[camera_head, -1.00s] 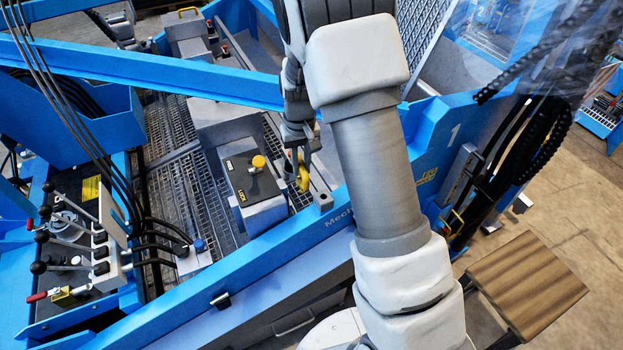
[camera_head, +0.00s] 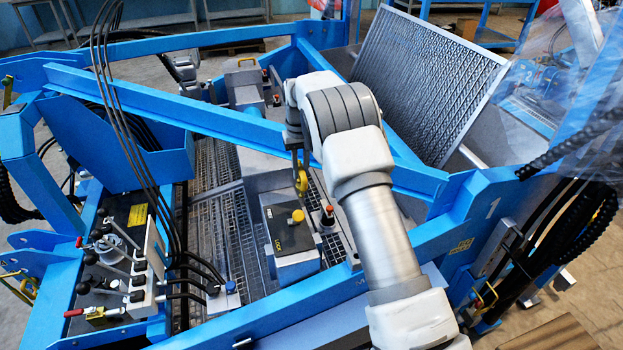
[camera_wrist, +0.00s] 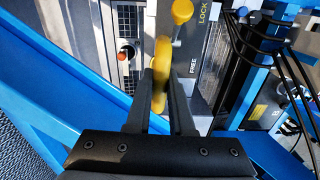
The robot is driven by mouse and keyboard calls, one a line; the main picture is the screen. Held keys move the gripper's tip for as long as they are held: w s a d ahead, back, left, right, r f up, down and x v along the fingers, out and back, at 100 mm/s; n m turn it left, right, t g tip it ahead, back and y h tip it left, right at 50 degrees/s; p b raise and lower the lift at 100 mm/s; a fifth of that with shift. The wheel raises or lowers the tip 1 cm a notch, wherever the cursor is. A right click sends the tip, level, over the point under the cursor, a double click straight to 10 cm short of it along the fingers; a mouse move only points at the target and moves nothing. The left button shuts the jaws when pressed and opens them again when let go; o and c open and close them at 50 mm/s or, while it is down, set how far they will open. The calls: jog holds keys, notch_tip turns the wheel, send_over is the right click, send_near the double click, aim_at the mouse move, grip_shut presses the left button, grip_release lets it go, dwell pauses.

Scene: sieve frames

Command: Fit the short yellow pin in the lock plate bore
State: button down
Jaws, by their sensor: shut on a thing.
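My gripper (camera_wrist: 161,78) is shut on a yellow piece with a rounded handle, which looks like the short yellow pin (camera_wrist: 160,62). In the head view the yellow pin (camera_head: 302,181) hangs below my wrist, above and behind the lock plate. The dark lock plate (camera_head: 285,238) sits on a grey block and carries a yellow round knob (camera_head: 298,215). The pin's lower end and the bore cannot be made out.
An orange-red-topped post (camera_head: 327,212) stands right of the plate. Blue frame beams (camera_head: 190,115) cross behind and in front. A lever valve block (camera_head: 130,265) with black hoses is at left. A mesh screen (camera_head: 430,80) leans at back right. Grating floor (camera_head: 215,215) lies left of the plate.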

jog(key=w+a+r+p, duration=0.2)
jog(key=w+a+r, duration=0.1)
jog(key=a, duration=0.1)
notch_tip(320, 180, down, 7)
jog(key=b, duration=0.3)
jog(key=shift+w+d+n+b, duration=0.15)
jog(key=shift+w+n+b, duration=0.05)
jog(key=shift+n+b, duration=0.1)
jog(key=shift+f+b, duration=1.1)
jog(key=shift+f, duration=1.5)
jog(key=shift+f, duration=0.15)
jog(key=shift+f+b, duration=0.9)
jog(key=shift+f, duration=0.4)
jog(key=shift+f, duration=0.3)
jog(key=shift+f+b, duration=0.6)
jog(key=shift+f, duration=0.15)
